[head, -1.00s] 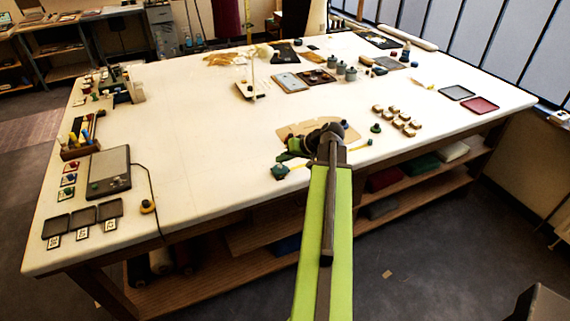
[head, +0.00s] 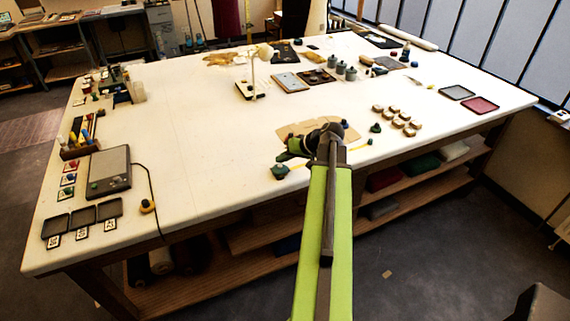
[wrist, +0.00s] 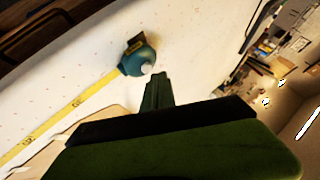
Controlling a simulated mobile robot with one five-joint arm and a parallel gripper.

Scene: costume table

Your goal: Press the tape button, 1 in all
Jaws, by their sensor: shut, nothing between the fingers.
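The teal tape measure (head: 280,172) lies near the front edge of the table, with its yellow tape (head: 298,167) drawn out to the right, partly hidden behind my arm. In the wrist view the tape measure (wrist: 136,57) has a small pale round button (wrist: 147,69) on the side facing my gripper. My gripper (head: 283,157) is shut and empty, just behind the tape measure in the head view. In the wrist view its fingertips (wrist: 156,80) point at the button with what looks like a small gap. I cannot tell whether they touch.
A tan board (head: 296,129) lies under and behind my gripper. Several small blocks (head: 398,118) stand to the right. A dark flat device (head: 109,170) with a cable and three trays (head: 83,216) are at the left. The table's middle left is clear.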

